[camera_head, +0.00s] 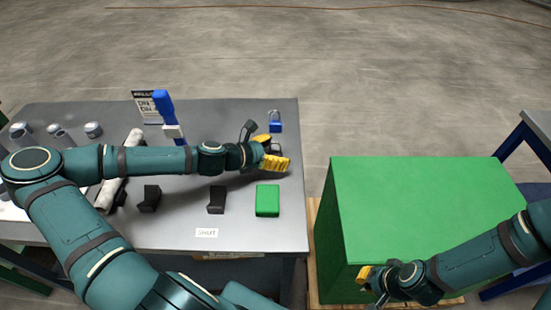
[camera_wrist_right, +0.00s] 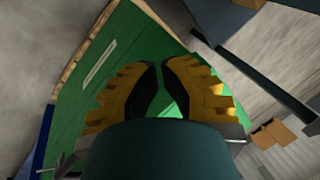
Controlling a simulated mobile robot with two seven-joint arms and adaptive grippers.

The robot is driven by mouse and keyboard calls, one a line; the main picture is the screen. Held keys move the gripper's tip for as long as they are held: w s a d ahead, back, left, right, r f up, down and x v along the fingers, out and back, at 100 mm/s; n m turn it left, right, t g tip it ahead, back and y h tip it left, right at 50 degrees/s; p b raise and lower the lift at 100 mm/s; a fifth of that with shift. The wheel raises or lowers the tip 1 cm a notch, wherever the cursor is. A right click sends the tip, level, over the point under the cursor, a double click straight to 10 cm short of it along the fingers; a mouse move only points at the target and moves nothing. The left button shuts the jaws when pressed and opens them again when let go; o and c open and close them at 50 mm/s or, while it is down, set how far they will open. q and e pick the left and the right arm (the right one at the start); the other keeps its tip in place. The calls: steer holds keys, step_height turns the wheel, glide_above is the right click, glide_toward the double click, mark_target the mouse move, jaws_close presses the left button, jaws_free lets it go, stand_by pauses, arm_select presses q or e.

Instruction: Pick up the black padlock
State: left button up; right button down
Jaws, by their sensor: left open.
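My left gripper (camera_head: 270,153) is open above the back right part of the grey table (camera_head: 255,229), with its yellow fingers apart. A dark shape (camera_head: 248,130) shows just behind it; I cannot tell whether it is the black padlock or part of the gripper. No black padlock can be made out clearly; the gripper hides part of the tabletop. A blue padlock (camera_head: 276,126) with a grey shackle stands just beyond the gripper. My right gripper (camera_head: 366,276) is by the front left of the green box; in the right wrist view its fingers (camera_wrist_right: 157,85) are apart and empty.
Two black blocks (camera_head: 149,199) (camera_head: 216,200) and a green block (camera_head: 267,200) lie along the table front, behind a "SHUT" label (camera_head: 206,232). A blue-handled tool (camera_head: 164,108) stands at the back. A big green box (camera_head: 420,195) stands right of the table.

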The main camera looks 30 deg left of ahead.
arm_select(q)
steer(key=shift+w+d+f, duration=0.25)
steer(key=shift+w+d, duration=0.1)
steer(key=shift+w, duration=0.15)
steer(key=shift+c, duration=0.3)
jaws_close()
steer(key=shift+r, duration=0.1)
